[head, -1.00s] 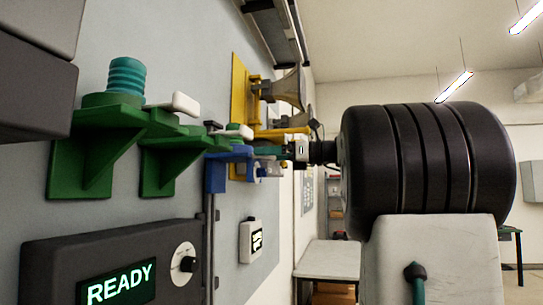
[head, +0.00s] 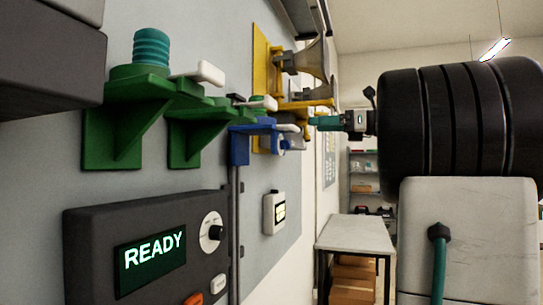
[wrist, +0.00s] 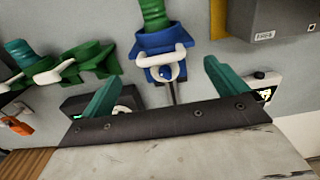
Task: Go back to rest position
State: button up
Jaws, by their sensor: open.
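My gripper (head: 325,121) is open, with teal fingers, and stands off the wall panel to the right of the blue bracket (head: 240,145) in the head view. Nothing shows between the fingers. In the wrist view my gripper (wrist: 164,70) faces the panel, its two fingers wide apart. The blue bracket (wrist: 158,60) lies beyond them, with a white U-shaped handle (wrist: 160,56) and a green ribbed part above it. The gripper appears clear of both.
Green brackets (head: 125,115) with a teal ribbed cylinder (head: 151,47) jut from the panel. Below is a dark box reading READY (head: 150,250). A yellow mount (head: 262,60) carries grey horns (head: 308,62). A white table (head: 355,235) stands behind; the room opens at right.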

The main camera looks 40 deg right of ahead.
notch_tip(320, 180, down, 11)
jog(key=n+g+h, duration=0.2)
jog(key=n+h, duration=0.1)
jog(key=n, duration=0.1)
jog(key=a+f+n+g, duration=0.65)
jog(key=a+f, duration=0.35)
jog(key=f, duration=0.3)
jog(key=s+a+f+n+g+h, duration=0.3)
jog(key=s+a+f+n, duration=0.5)
jog(key=a+f+n, duration=0.1)
jog(key=s+a+f+n+g+h, duration=0.2)
jog(key=s+a+f+n+g, duration=0.1)
jog(key=s+a+f+n, duration=0.5)
jog(key=a+f+n, duration=0.2)
jog(key=a, duration=0.2)
jog(key=shift+s+a+n+h, duration=0.15)
jog(key=shift+a+n+h, duration=0.1)
jog(key=shift+n+h, duration=0.15)
jog(key=shift+f, duration=0.1)
jog(key=shift+c, duration=0.4)
